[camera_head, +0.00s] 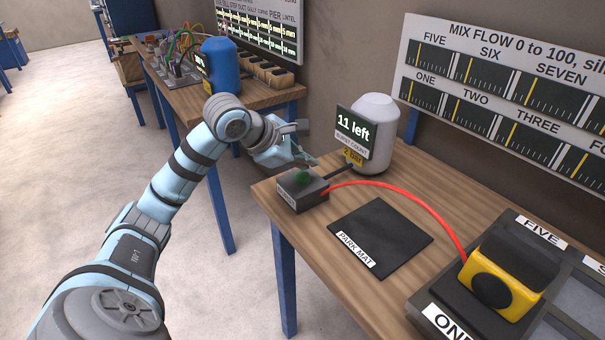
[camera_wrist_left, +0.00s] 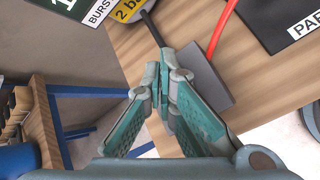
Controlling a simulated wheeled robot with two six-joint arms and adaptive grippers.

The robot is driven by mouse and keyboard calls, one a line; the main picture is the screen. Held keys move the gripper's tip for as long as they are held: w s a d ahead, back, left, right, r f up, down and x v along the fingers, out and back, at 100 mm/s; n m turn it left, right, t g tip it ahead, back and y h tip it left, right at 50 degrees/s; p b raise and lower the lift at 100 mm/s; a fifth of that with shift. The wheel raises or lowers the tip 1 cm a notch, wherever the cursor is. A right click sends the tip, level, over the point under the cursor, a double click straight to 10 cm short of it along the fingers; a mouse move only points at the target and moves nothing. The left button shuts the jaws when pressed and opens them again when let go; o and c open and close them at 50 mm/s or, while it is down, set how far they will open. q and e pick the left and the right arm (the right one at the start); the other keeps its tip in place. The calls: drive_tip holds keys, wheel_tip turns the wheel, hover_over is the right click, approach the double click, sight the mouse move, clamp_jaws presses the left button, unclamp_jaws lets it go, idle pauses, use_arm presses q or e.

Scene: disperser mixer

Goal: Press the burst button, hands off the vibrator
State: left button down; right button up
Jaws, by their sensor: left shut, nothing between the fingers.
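The burst button is a green dome (camera_head: 301,176) on a small dark grey box (camera_head: 311,198) at the near table's left corner. My left gripper (camera_head: 312,161) is shut and empty, its fingertips just above the button. I cannot tell whether they touch it. In the left wrist view the shut fingertips (camera_wrist_left: 165,68) lie over the box (camera_wrist_left: 207,76), and the button is hidden. The vibrator, a yellow and black block (camera_head: 507,281), sits in the labelled tray (camera_head: 437,318) at the lower right, with no gripper near it. My right gripper is not in view.
A red hose (camera_head: 420,205) arches from the box to the vibrator. A display reading "11 left" (camera_head: 353,132) stands behind the box, beside a grey-white canister (camera_head: 376,120). A black park mat (camera_head: 380,237) lies empty. A second table with a blue vessel (camera_head: 222,66) stands behind.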

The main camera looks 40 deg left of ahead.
sight(304, 176)
use_arm(q)
drive_tip(key=shift+f, duration=0.15)
idle(0.4)
drive_tip(key=shift+f+b, duration=0.3)
drive_tip(key=shift+b, duration=0.05)
drive_tip(key=shift+f+b, duration=0.5)
drive_tip(key=shift+f, duration=0.1)
idle(0.6)
drive_tip(key=shift+r, duration=0.15)
drive_tip(key=shift+r+p, duration=0.9)
drive_tip(key=shift+p, duration=0.05)
wheel_tip(304, 176, up, 5)
drive_tip(key=p, duration=0.4)
drive_tip(key=shift+r+p, duration=0.1)
drive_tip(key=shift+p, duration=0.25)
